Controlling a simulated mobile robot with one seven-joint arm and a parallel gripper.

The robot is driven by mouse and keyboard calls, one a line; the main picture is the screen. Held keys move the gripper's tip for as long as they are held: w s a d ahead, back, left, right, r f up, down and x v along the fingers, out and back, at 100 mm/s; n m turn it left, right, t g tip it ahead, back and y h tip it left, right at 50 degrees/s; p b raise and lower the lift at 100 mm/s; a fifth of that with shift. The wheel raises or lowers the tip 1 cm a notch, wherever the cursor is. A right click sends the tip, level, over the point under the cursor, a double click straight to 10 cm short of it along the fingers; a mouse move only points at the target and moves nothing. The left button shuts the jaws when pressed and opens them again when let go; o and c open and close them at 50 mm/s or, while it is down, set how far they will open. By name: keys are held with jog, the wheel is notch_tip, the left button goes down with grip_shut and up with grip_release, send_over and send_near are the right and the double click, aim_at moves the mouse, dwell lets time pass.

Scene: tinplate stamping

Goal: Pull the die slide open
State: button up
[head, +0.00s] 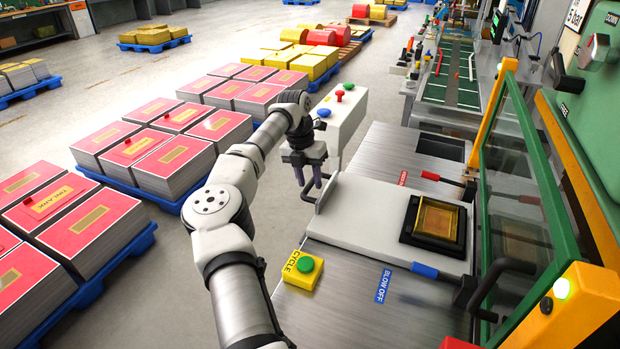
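The die slide (365,222) is a pale grey plate on a steel press bed, with a black die block (410,226) holding a shiny amber-gold piece (437,219). A dark bar handle (307,197) stands off the slide's left edge. My gripper (309,184) points down at this handle, its two bluish fingers visibly apart. The fingertips overlap the handle in the picture; whether they touch it or stand around it I cannot tell.
A yellow box with a green button (305,265) labelled CYCLE sits at the bed's near left. A green-framed clear guard (525,180) with a black handle stands at the right. A white control box (342,115) is behind my gripper. Pallets of red-topped stacks (170,160) line the left.

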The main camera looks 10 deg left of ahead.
notch_tip(320, 180, up, 14)
jog(key=a+b, duration=0.1)
jog(key=a, duration=0.1)
jog(key=shift+w+a+f, duration=0.25)
dwell(0.6)
